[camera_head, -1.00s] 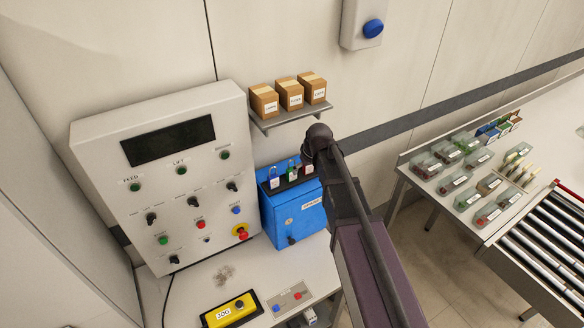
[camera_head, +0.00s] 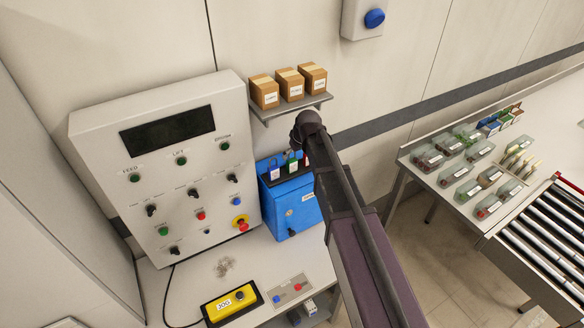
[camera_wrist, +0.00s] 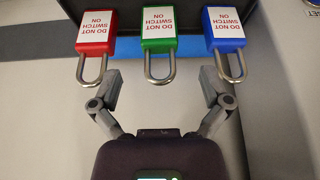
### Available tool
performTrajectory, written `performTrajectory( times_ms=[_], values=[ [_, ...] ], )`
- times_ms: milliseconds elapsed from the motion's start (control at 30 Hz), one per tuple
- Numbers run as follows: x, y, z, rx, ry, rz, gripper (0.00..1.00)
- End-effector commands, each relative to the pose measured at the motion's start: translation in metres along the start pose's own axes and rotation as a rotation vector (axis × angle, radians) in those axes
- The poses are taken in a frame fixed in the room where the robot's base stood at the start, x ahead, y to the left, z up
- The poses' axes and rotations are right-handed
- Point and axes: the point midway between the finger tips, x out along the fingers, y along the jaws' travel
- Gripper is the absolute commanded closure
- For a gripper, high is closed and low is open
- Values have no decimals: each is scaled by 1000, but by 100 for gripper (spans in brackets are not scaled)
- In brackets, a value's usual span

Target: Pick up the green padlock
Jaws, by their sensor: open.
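In the head view the green padlock (camera_head: 293,166) shows small on top of a blue box, beside my arm.
The blue lockout box (camera_head: 292,207) stands on the bench (camera_head: 200,272) beside a grey control panel (camera_head: 155,170). A shelf with cardboard boxes (camera_head: 290,87) is close above my arm's end. A yellow pendant (camera_head: 232,302) lies at the front. The red and blue padlocks are close neighbours.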

Motion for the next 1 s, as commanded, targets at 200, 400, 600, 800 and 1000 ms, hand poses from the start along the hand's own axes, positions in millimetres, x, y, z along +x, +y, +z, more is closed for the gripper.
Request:
performTrajectory(
  times_ms=[200,400,600,800,1000],
  values=[
    [7,0,0,0,0,0,3],
    [6,1,0,1,0,0,3],
    [9,1,1,1,0,1,3],
    [19,1,2,1,0,1,3],
    [35,2,5,1,0,1,3]
  ],
)
